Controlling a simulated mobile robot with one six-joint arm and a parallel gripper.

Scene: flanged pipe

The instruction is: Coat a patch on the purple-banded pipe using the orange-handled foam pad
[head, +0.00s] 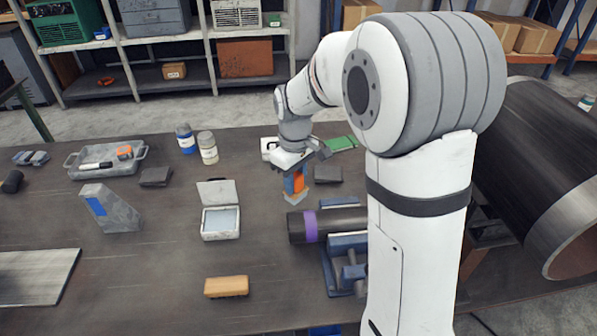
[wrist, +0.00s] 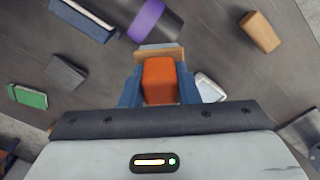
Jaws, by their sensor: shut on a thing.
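My gripper (head: 294,180) is shut on the orange-handled foam pad (head: 296,197) and holds it above the bench, behind and left of the pipe's banded end. In the wrist view the pad's orange handle (wrist: 159,80) sits between the blue fingers, with a tan edge beyond it. The dark pipe (head: 341,220) lies in a blue cradle, with a purple band (head: 311,226) near its left end. The purple band also shows in the wrist view (wrist: 147,20), just beyond the pad. The pipe's right part is hidden behind my arm.
An open white box (head: 220,222) with a pale inside stands left of the pad. A tan block (head: 226,286) lies in front. Two jars (head: 208,148), a grey tray (head: 75,168) and a grey angled block (head: 110,208) stand further left. A large dark pipe (head: 530,150) is at right.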

